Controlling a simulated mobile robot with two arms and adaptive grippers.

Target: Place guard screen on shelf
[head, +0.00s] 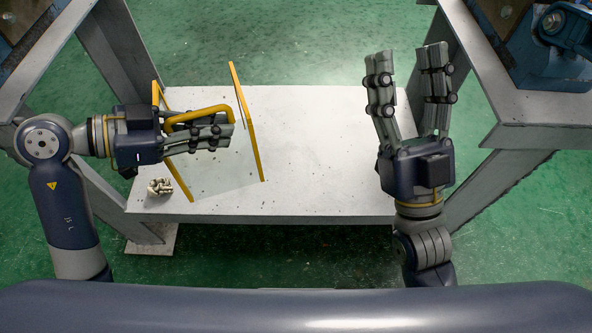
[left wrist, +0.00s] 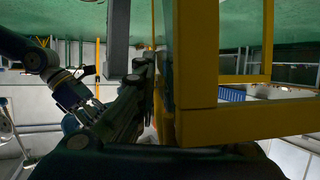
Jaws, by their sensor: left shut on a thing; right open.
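The guard screen (head: 247,124) is a clear panel with yellow side edges and a yellow handle. It is at the left part of the white shelf (head: 320,150) in the head view. My left gripper (head: 222,133) is shut on the yellow handle. In the left wrist view the yellow frame of the guard screen (left wrist: 196,60) is large and close beside the gripper's fingers (left wrist: 148,90). I cannot tell whether the screen's bottom touches the shelf. My right gripper (head: 408,62) is open and empty, above the shelf's right end, fingers pointing away.
Grey metal stands with blue vise parts (head: 568,38) rise at both sides. The shelf's middle and right are clear. The floor is green.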

